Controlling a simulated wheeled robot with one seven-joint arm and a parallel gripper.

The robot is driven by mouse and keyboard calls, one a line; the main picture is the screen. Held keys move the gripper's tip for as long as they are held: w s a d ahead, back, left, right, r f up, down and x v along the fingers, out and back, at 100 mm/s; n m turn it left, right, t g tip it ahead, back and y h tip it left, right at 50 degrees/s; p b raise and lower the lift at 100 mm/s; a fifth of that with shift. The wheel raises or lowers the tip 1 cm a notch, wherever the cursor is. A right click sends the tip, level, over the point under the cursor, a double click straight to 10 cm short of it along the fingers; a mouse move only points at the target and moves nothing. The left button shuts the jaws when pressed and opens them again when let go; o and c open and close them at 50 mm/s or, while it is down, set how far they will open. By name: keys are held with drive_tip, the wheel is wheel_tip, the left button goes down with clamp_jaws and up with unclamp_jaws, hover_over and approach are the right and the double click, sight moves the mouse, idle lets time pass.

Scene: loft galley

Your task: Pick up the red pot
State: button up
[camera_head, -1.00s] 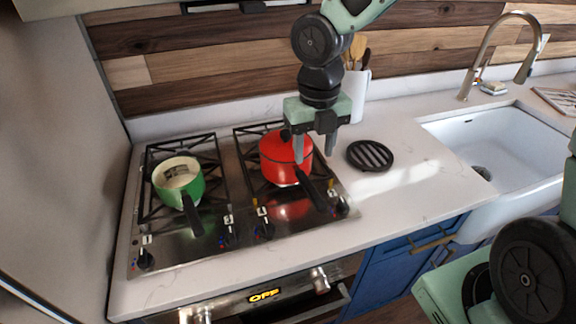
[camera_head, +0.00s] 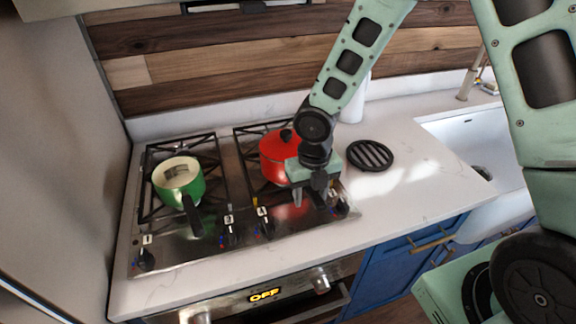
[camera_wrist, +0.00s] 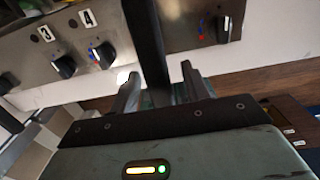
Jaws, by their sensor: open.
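The red pot (camera_head: 272,160) with its red lid and black knob sits on the right-hand grate of the stove, partly hidden by my arm. My gripper (camera_head: 309,200) is open and low at the pot's front right, over its black handle. In the wrist view, the dark handle (camera_wrist: 147,35) runs down between the two spread fingers of my gripper (camera_wrist: 160,84). I cannot tell whether either finger touches it. The pot's body is out of the wrist view.
A green pot (camera_head: 180,178) stands on the left grate of the stove (camera_head: 222,248). Control knobs (camera_wrist: 103,54) line the stove front close to the fingers. A black round trivet (camera_head: 370,155) lies on the white counter (camera_head: 412,178), left of the sink (camera_head: 490,150).

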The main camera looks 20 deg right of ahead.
drive_tip(key=shift+f, duration=0.2)
clamp_jaws()
drive_tip(key=shift+w, duration=0.1)
drive_tip(key=shift+r, duration=0.2)
